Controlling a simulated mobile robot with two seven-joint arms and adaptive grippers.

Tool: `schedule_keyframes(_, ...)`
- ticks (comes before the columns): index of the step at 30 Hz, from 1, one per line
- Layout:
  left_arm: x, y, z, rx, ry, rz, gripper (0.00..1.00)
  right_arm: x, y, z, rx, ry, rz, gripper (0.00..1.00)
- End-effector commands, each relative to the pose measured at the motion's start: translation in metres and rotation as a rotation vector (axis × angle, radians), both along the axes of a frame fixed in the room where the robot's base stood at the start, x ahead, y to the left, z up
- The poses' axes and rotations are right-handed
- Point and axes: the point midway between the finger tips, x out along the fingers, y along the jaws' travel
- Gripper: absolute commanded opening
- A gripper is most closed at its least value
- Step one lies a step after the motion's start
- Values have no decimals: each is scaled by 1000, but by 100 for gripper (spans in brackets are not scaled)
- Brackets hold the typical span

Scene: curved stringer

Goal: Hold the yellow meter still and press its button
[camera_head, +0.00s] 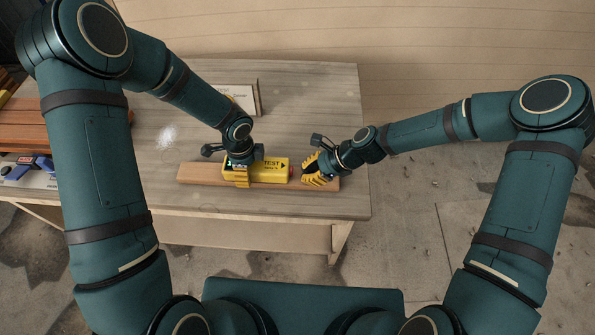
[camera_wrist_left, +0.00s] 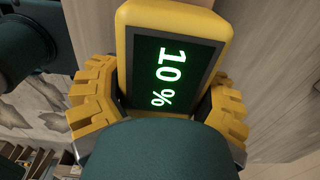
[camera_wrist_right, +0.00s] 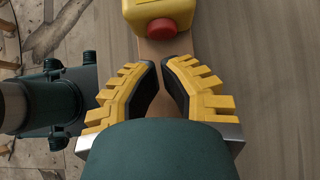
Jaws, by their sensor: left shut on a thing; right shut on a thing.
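The yellow meter (camera_head: 272,168) lies on a wooden board (camera_head: 202,174), marked "TEST" with an arrow. Its display (camera_wrist_left: 168,75) reads 10 % in the left wrist view. My left gripper (camera_head: 240,177) is shut around the meter's left part, one finger on each side. The red button (camera_wrist_right: 161,29) sticks out of the meter's right end; it also shows in the head view (camera_head: 291,172). My right gripper (camera_wrist_right: 160,62) has its fingertips drawn together, and I see no object between them. It sits over the board's right end, pointing at the button with a small gap.
The grey wooden table (camera_head: 190,220) has free room around the board. A white sign (camera_head: 240,97) stands behind my left gripper, partly hidden. Brown wooden planks (camera_head: 32,130) and a blue tool (camera_head: 32,165) lie at the far left. The table's right edge is near my right gripper.

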Motion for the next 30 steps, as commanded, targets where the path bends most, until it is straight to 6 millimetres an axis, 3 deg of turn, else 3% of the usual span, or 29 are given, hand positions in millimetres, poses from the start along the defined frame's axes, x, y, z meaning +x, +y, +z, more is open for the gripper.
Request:
schedule_keyframes(6,0,1,0,2,-1,2,24,2,-39,33,-3,-3,-4,0)
schedule_keyframes(13,0,2,0,2,0,2,24,2,-66,60,-3,-1,-5,0)
schedule_keyframes(19,0,2,0,3,0,3,24,1,-75,69,-2,1,-2,0)
schedule_keyframes(30,0,2,0,3,0,3,24,1,-76,70,-2,1,-3,0)
